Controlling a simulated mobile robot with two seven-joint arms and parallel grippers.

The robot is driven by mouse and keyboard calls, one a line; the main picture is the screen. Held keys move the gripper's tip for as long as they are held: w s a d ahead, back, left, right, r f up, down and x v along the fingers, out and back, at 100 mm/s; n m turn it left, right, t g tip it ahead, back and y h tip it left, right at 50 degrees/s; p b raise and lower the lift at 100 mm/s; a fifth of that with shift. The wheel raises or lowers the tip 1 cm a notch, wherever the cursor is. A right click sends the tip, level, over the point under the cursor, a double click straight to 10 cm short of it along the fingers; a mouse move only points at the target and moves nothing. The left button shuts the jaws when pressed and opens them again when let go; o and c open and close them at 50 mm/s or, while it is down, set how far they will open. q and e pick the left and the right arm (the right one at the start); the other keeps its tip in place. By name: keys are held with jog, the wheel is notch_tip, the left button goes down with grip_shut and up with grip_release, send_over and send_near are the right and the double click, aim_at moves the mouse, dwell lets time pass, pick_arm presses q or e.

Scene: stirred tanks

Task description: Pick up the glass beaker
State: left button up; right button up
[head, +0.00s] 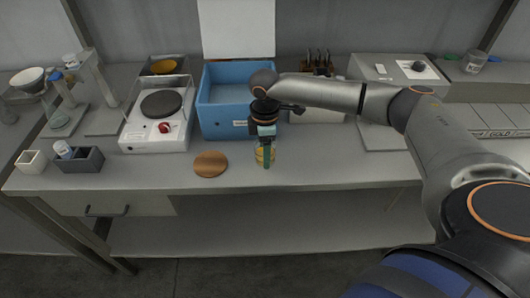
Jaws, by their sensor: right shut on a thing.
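My right gripper (265,146) points down at the front middle of the bench. It is shut on a small glass beaker (265,160) with yellowish contents, just in front of the blue box. The gripper's fingers hide part of the beaker. I cannot tell whether the beaker touches the bench top or is slightly above it. My left gripper is not in view.
A round wooden disc (211,164) lies left of the beaker. Behind stand an open blue box (222,121) and a white hotplate (157,134) with a red knob. A grey divided holder (81,161) is at left. The front bench strip at right is clear.

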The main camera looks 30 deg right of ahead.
jog(key=shift+c, duration=1.1)
jog(key=shift+r, duration=0.1)
